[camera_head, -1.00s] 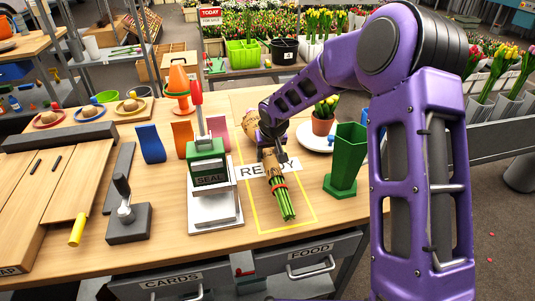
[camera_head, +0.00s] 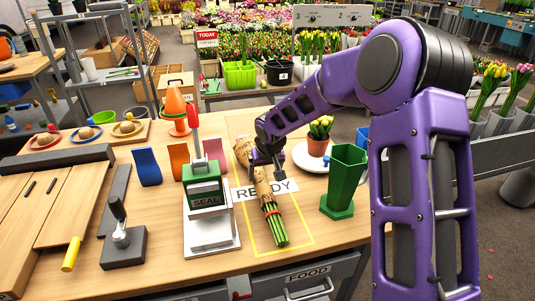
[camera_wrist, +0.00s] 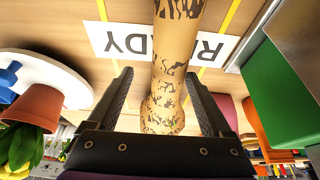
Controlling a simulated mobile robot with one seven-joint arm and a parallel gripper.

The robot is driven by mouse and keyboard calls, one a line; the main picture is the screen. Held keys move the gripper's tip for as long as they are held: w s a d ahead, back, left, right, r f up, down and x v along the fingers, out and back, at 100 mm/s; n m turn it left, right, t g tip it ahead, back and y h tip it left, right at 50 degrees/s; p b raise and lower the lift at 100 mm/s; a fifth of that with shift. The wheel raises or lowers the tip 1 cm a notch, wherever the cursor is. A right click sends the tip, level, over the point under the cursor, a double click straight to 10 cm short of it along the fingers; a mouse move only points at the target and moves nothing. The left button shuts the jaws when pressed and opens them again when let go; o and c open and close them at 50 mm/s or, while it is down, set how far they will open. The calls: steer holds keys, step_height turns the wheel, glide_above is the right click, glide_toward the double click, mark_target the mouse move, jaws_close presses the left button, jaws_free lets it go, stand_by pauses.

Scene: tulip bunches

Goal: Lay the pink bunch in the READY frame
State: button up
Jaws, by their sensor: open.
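A bunch wrapped in patterned brown paper (camera_head: 264,186) lies on the table inside the yellow-outlined READY frame (camera_head: 307,232), across its white READY label (camera_head: 283,187). Its green stems and red band point toward the front edge. Its flowers cannot be made out, so I cannot confirm the pink. My gripper (camera_head: 267,160) is over the wrapped part toward the far end. In the wrist view the jaws of my gripper (camera_wrist: 158,76) are open, one on each side of the wrap (camera_wrist: 170,75), with gaps showing. I cannot tell the exact height above it.
A green sealer press (camera_head: 205,190) stands left of the frame. A green hexagonal vase (camera_head: 344,180) stands to the right, with a potted tulip (camera_head: 319,137) on a white plate behind it. Orange and blue upright pieces stand behind the press. The table's front edge is near the stems.

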steer(key=p+v, duration=0.2)
steer(key=v, duration=1.3)
steer(key=shift+s, duration=0.1)
